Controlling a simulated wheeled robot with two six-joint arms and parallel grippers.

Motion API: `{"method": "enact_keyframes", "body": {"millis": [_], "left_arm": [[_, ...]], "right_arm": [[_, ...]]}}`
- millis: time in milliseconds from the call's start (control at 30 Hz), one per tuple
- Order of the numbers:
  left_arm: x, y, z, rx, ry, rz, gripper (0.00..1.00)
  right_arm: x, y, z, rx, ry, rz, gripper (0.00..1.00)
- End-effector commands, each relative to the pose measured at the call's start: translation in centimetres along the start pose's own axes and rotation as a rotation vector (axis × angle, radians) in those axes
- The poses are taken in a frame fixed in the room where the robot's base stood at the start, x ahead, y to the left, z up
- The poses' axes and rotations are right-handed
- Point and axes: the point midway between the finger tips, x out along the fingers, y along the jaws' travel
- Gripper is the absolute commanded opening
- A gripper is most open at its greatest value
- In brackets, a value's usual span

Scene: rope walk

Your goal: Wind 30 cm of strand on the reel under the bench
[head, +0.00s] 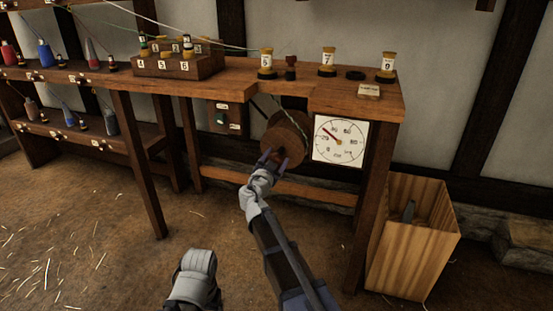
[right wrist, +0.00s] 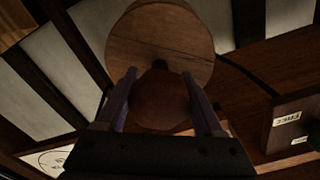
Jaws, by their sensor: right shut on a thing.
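The wooden reel (head: 287,130) hangs under the bench (head: 220,84), beside a round white dial (head: 340,140) whose red hand points to the upper left. A thin strand (head: 297,125) runs at the reel; its path is hard to follow. My right gripper (head: 273,160) is at the reel's front. In the right wrist view its fingers (right wrist: 160,100) are shut on a round brown knob (right wrist: 160,108), in front of the reel's disc (right wrist: 160,40). My left gripper does not show.
A switch box (head: 221,117) with a green button is left of the reel; a label there reads FREE in the wrist view (right wrist: 292,117). Numbered spools (head: 327,62) and a wooden block (head: 170,66) stand on the bench. An open wooden crate (head: 408,250) stands at right.

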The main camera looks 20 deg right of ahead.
Motion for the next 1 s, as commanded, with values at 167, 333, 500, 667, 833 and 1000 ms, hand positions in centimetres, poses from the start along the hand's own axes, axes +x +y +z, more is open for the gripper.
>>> {"method": "enact_keyframes", "body": {"millis": [167, 333, 500, 667, 833, 1000], "left_arm": [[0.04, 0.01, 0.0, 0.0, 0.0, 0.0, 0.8], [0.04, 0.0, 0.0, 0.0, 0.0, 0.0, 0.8], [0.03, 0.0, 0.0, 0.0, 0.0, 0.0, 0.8], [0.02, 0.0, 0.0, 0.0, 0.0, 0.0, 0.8], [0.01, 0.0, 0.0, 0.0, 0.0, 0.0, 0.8], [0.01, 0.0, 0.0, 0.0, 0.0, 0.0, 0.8]], "right_arm": [[-0.08, 0.08, 0.04, 0.004, -0.001, 0.001, 0.13], [-0.08, 0.08, 0.05, 0.003, -0.001, 0.001, 0.13], [-0.06, 0.06, 0.04, 0.002, -0.001, 0.001, 0.87], [-0.04, 0.02, 0.02, 0.001, -0.001, 0.0, 0.99], [-0.03, 0.01, 0.01, 0.001, 0.0, 0.0, 0.99], [-0.6, 0.03, 0.0, 0.0, -0.001, -0.001, 0.99]]}}
